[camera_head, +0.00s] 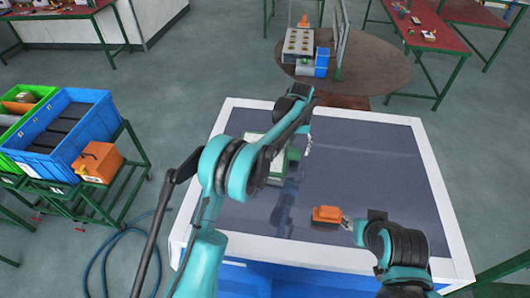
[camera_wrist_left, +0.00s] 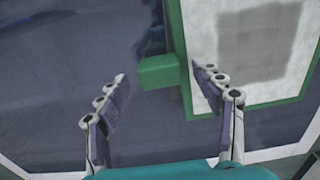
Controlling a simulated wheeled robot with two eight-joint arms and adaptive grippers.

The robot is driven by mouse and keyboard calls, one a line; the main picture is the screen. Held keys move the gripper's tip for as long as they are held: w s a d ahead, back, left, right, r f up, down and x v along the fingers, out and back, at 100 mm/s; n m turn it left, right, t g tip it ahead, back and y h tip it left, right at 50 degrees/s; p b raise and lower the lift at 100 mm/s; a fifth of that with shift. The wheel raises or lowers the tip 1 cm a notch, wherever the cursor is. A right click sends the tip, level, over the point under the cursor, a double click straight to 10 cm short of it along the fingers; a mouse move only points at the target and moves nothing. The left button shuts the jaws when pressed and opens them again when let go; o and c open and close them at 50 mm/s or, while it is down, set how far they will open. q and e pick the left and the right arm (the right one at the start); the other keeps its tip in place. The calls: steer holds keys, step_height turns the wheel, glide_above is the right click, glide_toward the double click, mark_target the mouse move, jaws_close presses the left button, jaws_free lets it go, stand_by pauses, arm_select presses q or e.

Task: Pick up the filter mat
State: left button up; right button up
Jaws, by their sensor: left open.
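The filter mat is a pale panel with a grey patch in a green frame. In the head view the filter mat (camera_head: 292,154) lies on the dark tabletop, partly hidden behind my left arm. In the left wrist view the filter mat (camera_wrist_left: 250,45) fills the upper right, with a green tab (camera_wrist_left: 160,71) sticking out to the left. My left gripper (camera_wrist_left: 161,82) is open, its fingers either side of the tab in this view; whether they touch it I cannot tell. In the head view my left gripper (camera_head: 307,143) is above the mat's right side. My right gripper (camera_head: 346,223) is lower right.
An orange object (camera_head: 326,214) is on the table close to my right gripper. The table has a raised white rim (camera_head: 432,165). Its right part is clear. Blue (camera_head: 92,131) and green crates and an orange box (camera_head: 99,162) stand on a rack at left.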

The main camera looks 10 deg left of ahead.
arm_select(q)
steer(key=shift+s, duration=0.1)
steer(key=c, duration=1.5)
steer(key=shift+r, duration=0.1)
